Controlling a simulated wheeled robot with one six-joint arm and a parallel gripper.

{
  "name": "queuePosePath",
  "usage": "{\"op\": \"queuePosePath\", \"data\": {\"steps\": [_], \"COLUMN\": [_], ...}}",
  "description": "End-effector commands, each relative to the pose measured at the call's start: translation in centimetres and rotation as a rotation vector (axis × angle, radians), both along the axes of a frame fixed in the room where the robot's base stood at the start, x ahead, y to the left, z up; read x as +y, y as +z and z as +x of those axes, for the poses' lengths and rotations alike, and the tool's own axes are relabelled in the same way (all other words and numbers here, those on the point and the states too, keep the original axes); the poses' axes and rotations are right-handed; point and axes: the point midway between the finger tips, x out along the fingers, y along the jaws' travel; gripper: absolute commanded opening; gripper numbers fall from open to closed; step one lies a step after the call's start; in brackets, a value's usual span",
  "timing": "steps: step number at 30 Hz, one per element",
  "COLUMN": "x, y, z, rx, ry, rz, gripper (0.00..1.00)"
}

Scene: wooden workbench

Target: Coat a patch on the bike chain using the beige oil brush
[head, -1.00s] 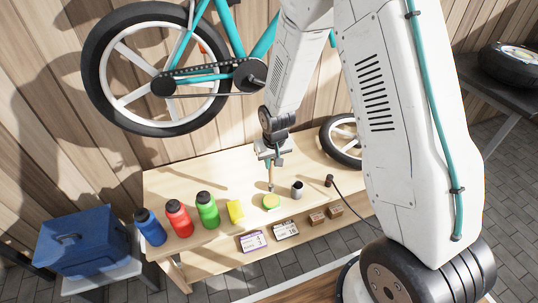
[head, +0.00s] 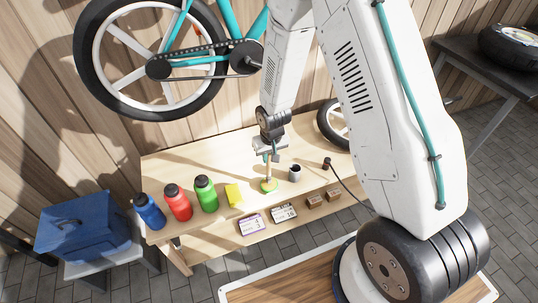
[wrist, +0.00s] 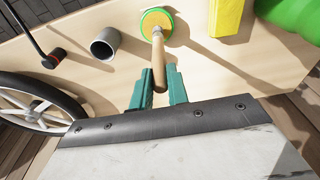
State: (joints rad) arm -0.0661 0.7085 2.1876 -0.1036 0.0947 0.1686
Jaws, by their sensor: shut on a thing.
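My gripper (head: 268,153) is over the workbench, its teal fingers (wrist: 155,80) shut on the beige oil brush (wrist: 158,62). The brush (head: 269,170) points down. Its tip end overlaps a round yellow-and-green tin (wrist: 157,20), which also shows in the head view (head: 269,186); I cannot tell whether the tip touches inside it. The bike chain (head: 205,48) is on the teal bike hung on the wall, up and to the left of my gripper in the head view.
A grey cup (head: 295,173) and a dark-headed tool (head: 327,163) stand right of the tin. A yellow block (head: 233,195) and green (head: 206,194), red (head: 178,202) and blue (head: 149,212) bottles stand left. A loose wheel (head: 333,125) leans behind. The bench's back left is clear.

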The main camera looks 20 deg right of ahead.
Motion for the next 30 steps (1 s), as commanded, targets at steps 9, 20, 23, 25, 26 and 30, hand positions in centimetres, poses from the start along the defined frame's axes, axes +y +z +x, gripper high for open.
{"op": "queuePosePath", "data": {"steps": [9,20,23,25,26,30], "x": [0.00,0.00,-0.01,-0.01,-0.01,-0.01], "y": [0.02,-0.26,-0.39,-0.48,-0.51,-0.68], "z": [0.00,0.00,0.00,0.00,0.01,0.01], "rx": [0.000,0.000,0.000,0.001,0.001,0.000], "ry": [0.000,0.000,0.001,0.001,0.001,0.000], "rz": [0.000,0.000,0.000,0.000,0.000,-0.001], "gripper": [0.00,0.00,0.00,0.00,0.00,0.00]}}
